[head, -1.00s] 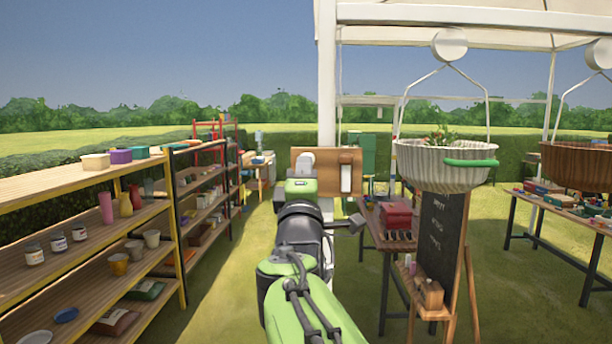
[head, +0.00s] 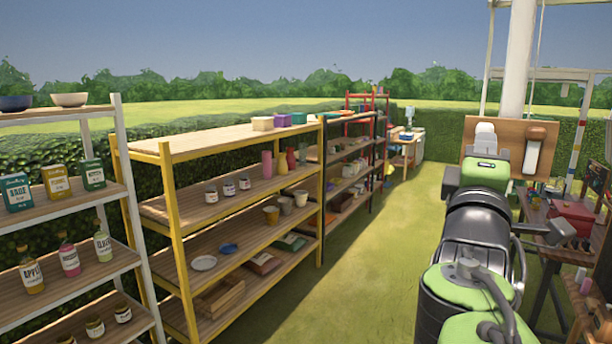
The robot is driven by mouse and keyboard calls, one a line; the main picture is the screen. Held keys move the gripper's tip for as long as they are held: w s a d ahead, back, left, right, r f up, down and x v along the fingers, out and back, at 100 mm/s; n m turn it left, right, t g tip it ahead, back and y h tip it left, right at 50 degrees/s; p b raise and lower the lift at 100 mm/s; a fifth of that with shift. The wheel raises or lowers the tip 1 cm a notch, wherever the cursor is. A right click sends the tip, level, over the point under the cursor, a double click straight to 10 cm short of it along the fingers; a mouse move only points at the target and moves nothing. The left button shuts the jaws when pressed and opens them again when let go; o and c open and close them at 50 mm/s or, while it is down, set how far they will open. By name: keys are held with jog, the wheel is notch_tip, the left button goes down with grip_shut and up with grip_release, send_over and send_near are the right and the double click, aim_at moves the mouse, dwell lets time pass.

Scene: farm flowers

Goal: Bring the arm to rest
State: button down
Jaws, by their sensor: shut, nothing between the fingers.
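My arm (head: 482,215) stands at the right in the head view, with green and black links reaching forward and up. Its far green link (head: 487,172) overlaps the lower left of a wooden board. My gripper itself cannot be made out; the arm's own links seem to hide it. A grey block (head: 560,232) on a thin bar shows to the right of the arm, and I cannot tell what it is.
The board (head: 510,130) has pale fittings by a white post (head: 518,60). A yellow-framed shelf (head: 170,240) and a white-framed shelf (head: 128,190) line the left, loaded with pots, jars and bottles. A table (head: 533,212) is close on the right. The grass aisle (head: 375,265) is clear.

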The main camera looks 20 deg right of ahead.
jog(key=a+f+m+g+y, duration=0.2)
jog(key=a+f+y, duration=0.45)
jog(key=f, duration=0.45)
jog(key=a+f+m+g+y, duration=0.1)
jog(key=a+f+m+y, duration=0.2)
jog(key=a+f+y, duration=0.6)
jog(key=s+a+f+m+g+y, duration=0.1)
jog(key=s+a+f+g, duration=0.2)
jog(key=s+f, duration=0.4)
jog(key=s+a+f+m+g+y, duration=0.1)
jog(key=s+a+f+g, duration=0.3)
jog(key=f, duration=0.4)
jog(key=s+a+m, duration=0.1)
jog(key=s, duration=0.1)
jog(key=shift+s+f, duration=0.35)
jog(key=shift+f, duration=0.05)
jog(key=shift+y, duration=0.25)
